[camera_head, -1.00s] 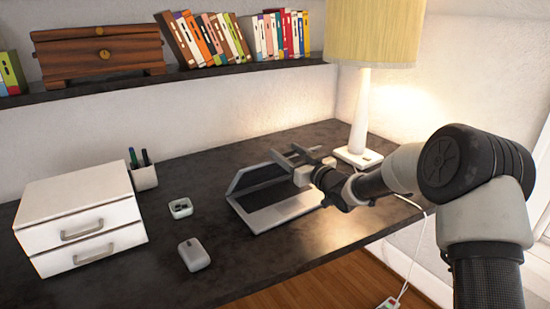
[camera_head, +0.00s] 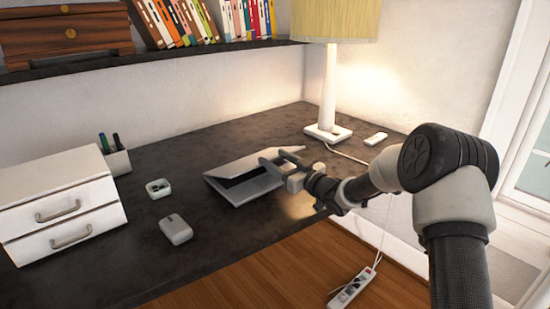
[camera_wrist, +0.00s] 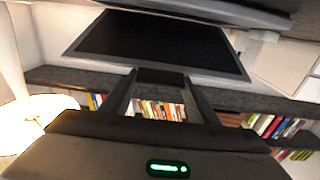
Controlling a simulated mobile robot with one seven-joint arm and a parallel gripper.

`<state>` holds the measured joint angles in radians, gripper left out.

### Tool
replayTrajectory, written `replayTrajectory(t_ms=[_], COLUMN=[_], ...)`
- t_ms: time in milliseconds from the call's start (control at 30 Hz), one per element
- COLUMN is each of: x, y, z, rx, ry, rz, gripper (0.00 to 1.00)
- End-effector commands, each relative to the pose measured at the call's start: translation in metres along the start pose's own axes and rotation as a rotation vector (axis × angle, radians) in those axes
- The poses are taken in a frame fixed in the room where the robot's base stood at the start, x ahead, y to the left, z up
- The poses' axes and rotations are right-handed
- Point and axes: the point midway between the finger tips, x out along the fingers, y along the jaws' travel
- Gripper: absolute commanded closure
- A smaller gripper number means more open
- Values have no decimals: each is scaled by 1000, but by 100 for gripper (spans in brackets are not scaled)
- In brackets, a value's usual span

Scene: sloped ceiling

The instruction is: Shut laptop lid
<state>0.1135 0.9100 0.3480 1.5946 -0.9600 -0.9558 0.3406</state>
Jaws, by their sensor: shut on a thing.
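The grey laptop (camera_head: 256,190) lies on the dark desk in the head view, its lid (camera_head: 232,169) tilted low over the base with a dark gap between them. My gripper (camera_head: 276,158) is at the lid's right edge, shut on the lid. In the wrist view the lid's black screen (camera_wrist: 155,43) fills the upper middle, and the fingers of my gripper (camera_wrist: 160,86) reach its lower edge. The exact contact of the fingertips is hard to see. Part of the keyboard base is hidden under the lid.
A white mouse (camera_head: 175,229), small dish (camera_head: 158,188), pen cup (camera_head: 117,161) and drawer box (camera_head: 60,205) stand left of the laptop. A lamp (camera_head: 328,130) stands behind. A bookshelf (camera_head: 200,52) runs above. Free desk lies in front and behind.

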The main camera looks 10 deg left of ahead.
Motion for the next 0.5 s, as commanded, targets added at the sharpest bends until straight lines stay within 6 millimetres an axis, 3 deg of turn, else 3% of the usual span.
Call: replayTrajectory(t_ms=[33, 300, 333, 433, 500], x=[-2, -2, -2, -1, -1], y=[0, 0, 0, 0, 0], z=[11, 11, 11, 10, 8], rx=[4, 5, 5, 4, 3], ry=[-20, -21, -21, -18, -16], rz=[2, 2, 2, 1, 1], gripper=[86, 86, 44, 27, 27])
